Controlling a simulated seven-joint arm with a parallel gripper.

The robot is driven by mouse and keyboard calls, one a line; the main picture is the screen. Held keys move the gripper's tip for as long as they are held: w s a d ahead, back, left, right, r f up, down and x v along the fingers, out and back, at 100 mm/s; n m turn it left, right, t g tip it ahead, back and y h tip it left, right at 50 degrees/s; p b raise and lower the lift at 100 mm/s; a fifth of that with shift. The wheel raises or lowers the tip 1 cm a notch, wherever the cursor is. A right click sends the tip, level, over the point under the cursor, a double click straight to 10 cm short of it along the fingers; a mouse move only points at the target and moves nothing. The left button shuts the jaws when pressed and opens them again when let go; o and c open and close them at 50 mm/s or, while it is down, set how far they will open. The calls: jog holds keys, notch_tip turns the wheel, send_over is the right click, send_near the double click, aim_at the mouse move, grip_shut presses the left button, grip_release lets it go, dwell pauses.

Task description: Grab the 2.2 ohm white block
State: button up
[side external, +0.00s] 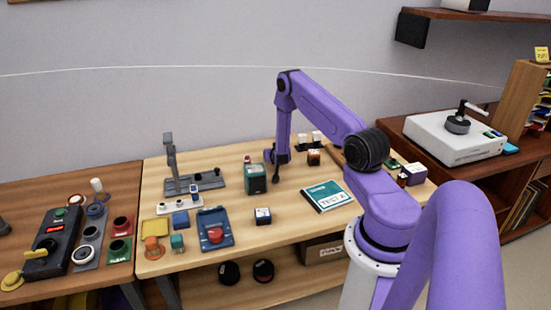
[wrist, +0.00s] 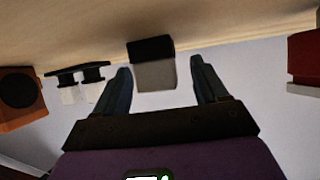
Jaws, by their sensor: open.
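In the wrist view, a block with a pale grey-white part (wrist: 155,76) and a black part sits between the two open fingers of my gripper (wrist: 160,68). The fingers lie on either side of it with gaps, and none visibly touches it. No marking such as 2.2 ohm is legible on it. In the side view my gripper (side external: 276,163) points down, low over the back of the table, and this block is not clearly visible there.
A black stand with two white pieces (side external: 310,140) and an orange block (side external: 314,157) are right of my gripper; a teal box (side external: 254,180) is left. A booklet (side external: 328,196) lies in front. A blue tray with a red button (side external: 215,229) stands front left.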

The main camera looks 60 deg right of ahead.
jog(key=c, duration=1.1)
jog(key=shift+c, duration=0.2)
jog(key=shift+r, duration=0.8)
jog(key=s+a+r, duration=0.9)
jog(key=s+r, duration=0.1)
jog(key=r, duration=0.1)
jog(key=shift+s+r, duration=0.15)
jog(key=shift+s, duration=0.05)
